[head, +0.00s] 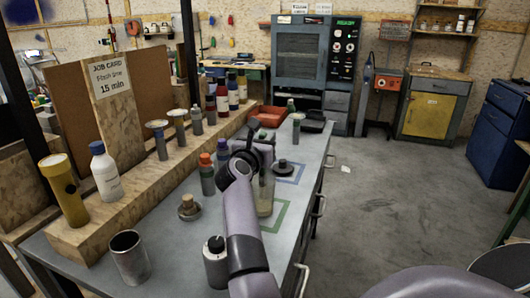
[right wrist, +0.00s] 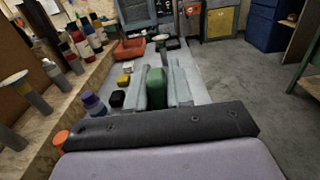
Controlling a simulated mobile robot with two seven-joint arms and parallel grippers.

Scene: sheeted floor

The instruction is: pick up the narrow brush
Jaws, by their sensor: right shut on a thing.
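My right gripper (head: 264,150) is over the grey bench, and its fingers also show in the right wrist view (right wrist: 157,92). It is shut on a green upright thing (right wrist: 155,88), mostly hidden by the gripper in the head view; I cannot tell whether it is a brush. Slim grey pieces with pale, wider tops look brush-like: two stand on the wooden step (head: 159,138) (head: 178,126), and one stands far back on the bench (head: 297,126). I cannot tell which is the narrow brush. My left gripper is not in view.
A metal cup (head: 129,258), a grey can with a dark knob (head: 215,264) and a round-knobbed piece (head: 189,208) stand at the front. Bottles (head: 207,174) stand left of my arm. A red tray (head: 268,116) lies behind. Green (head: 275,217) and blue outlines mark the bench.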

